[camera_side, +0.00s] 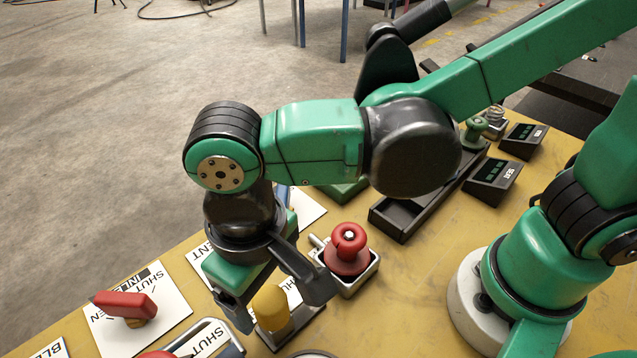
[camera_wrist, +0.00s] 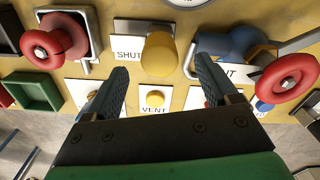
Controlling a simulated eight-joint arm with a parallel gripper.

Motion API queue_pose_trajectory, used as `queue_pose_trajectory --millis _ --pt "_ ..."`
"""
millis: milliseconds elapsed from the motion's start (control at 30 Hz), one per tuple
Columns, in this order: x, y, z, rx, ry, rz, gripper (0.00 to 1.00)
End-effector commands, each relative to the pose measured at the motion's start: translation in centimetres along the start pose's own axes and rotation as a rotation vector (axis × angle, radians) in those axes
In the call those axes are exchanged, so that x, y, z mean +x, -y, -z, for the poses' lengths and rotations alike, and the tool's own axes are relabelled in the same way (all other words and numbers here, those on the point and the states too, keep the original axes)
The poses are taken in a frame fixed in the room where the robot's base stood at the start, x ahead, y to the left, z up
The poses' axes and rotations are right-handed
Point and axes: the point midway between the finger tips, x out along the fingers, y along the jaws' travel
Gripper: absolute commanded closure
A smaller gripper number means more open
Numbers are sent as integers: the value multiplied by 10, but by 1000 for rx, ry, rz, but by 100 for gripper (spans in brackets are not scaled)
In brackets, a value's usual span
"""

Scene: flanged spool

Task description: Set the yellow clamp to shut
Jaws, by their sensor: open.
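The yellow clamp (camera_side: 272,306) looks like a rounded yellow block on a dark base. In the wrist view the yellow clamp (camera_wrist: 158,54) is at the upper middle, beside a white plate (camera_wrist: 128,50) whose word SHUT is left of it. My gripper (camera_side: 278,308) points down at it, with one finger on either side in the side view. In the wrist view my gripper (camera_wrist: 161,70) is open, with visible gaps between both fingers and the clamp. Its fingers partly hide the plate and base in the side view. I cannot tell the clamp's setting.
A red flanged spool (camera_side: 348,248) sits in a grey square holder close right of my gripper. A red handle (camera_side: 125,304) stands on a lettered plate at left.

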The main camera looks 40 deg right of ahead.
Motion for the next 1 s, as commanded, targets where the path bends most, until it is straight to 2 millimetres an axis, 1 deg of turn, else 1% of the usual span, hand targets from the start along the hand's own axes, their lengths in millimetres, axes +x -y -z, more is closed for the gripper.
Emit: queue_pose_trajectory --millis 100,300,633,667,700,767,800,867,900,933,1000 --pt "15 0 1 0 -2 0 20" --pt "31 0 0 0 -3 0 20" --pt "34 -1 0 0 -4 0 20" --pt "34 -1 0 0 -4 0 26" --pt "34 -1 0 0 -4 0 37" --pt "34 -1 0 0 -4 0 54" --pt "34 -1 0 0 -4 0 65" --pt "34 -1 0 0 -4 0 83" --pt "34 -1 0 0 -4 0 94" --pt "34 -1 0 0 -4 0 100" --pt "34 -1 0 0 -4 0 100"
